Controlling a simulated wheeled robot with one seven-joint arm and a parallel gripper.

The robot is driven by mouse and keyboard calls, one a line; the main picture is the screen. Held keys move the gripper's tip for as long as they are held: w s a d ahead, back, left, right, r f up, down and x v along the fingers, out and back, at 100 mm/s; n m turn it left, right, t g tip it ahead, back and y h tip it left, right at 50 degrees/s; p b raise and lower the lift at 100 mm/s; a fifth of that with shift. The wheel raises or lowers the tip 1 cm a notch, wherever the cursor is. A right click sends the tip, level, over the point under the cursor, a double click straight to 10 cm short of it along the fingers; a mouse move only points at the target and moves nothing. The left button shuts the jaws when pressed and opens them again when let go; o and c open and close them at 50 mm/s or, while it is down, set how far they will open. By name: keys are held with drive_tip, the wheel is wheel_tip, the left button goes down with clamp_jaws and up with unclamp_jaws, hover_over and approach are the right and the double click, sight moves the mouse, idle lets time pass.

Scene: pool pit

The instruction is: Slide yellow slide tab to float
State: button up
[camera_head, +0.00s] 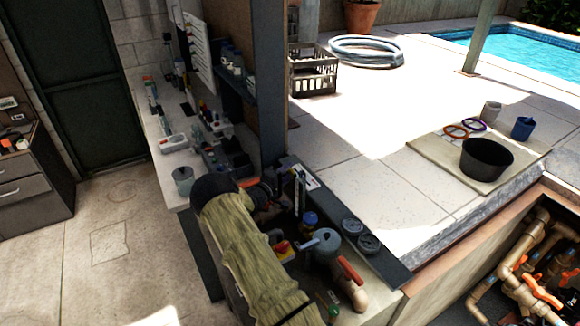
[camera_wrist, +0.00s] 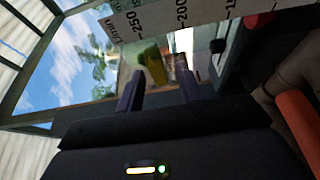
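In the wrist view, a pale scale strip (camera_wrist: 165,14) with black numbers such as 250 and 200 crosses the top. My gripper (camera_wrist: 160,90) has its two dark fingers apart, with nothing clearly held between them. A blurred yellow-olive shape (camera_wrist: 151,66) shows beyond the fingers; I cannot tell whether it is the yellow slide tab. The float cannot be made out. In the head view, my gripper (camera_head: 262,192) is at the bench beside an upright gauge (camera_head: 299,190) and is partly hidden by my sleeved arm. I cannot pick out the tab there.
A grey pump-like body (camera_head: 322,246), red-handled pipe (camera_head: 350,272) and round gauges (camera_head: 362,236) crowd the bench beside my arm. An orange-red handle (camera_wrist: 300,122) is close on the right in the wrist view. A dark post (camera_head: 271,90) rises behind my gripper.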

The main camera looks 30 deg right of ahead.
drive_tip(key=shift+x, duration=0.9)
clamp_jaws()
drive_tip(key=shift+f, duration=0.15)
wheel_tip(320, 180, down, 8)
drive_tip(key=b, duration=0.8)
